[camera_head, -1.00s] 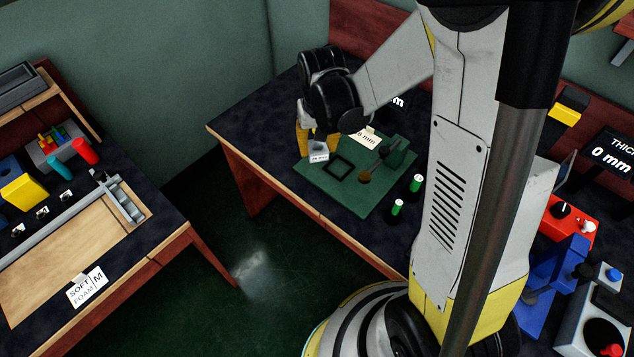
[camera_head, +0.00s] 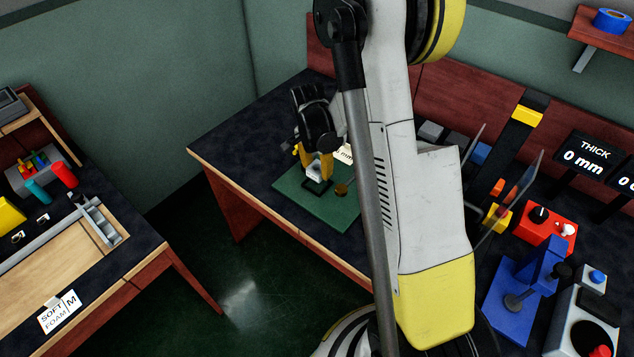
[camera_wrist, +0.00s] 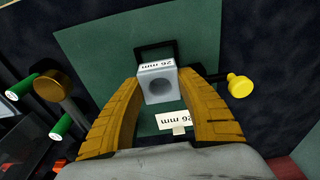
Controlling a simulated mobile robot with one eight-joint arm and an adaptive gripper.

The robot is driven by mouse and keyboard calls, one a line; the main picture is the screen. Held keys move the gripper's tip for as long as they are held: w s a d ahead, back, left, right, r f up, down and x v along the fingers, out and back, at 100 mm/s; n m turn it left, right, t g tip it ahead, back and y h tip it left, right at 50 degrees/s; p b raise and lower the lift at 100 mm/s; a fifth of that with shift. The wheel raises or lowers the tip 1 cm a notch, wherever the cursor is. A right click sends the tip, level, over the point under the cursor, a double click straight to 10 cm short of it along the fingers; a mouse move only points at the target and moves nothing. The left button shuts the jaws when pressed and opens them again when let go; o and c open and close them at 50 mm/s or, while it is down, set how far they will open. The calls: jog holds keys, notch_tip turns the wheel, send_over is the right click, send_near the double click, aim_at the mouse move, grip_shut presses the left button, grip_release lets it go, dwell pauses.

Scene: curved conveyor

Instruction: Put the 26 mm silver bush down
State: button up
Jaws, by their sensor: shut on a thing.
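The silver bush (camera_wrist: 158,92) is a small grey block with a round hole and a "26 mm" label on one side. My gripper (camera_wrist: 159,76) is shut on it, with one yellow finger on each side. A black square outline (camera_wrist: 142,50) on the green mat (camera_wrist: 92,48) shows just beyond the bush in the wrist view. In the head view the bush (camera_head: 314,173) is between the fingers of my gripper (camera_head: 318,162), over or very close to the black outline (camera_head: 317,188). I cannot tell whether it touches the mat.
A "26 mm" card (camera_wrist: 173,121) lies near the bush. A brown round-topped piece (camera_wrist: 53,85), green cylinders with white ends (camera_wrist: 22,86) and a yellow knob (camera_wrist: 240,86) stand around. In the head view, a red device (camera_head: 545,225) and blue press (camera_head: 520,290) are on the right.

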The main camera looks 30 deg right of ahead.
aim_at(317, 184)
jog(key=shift+f+b, duration=0.7)
jog(key=shift+f, duration=1.4)
jog(key=shift+f, duration=0.2)
jog(key=o, duration=1)
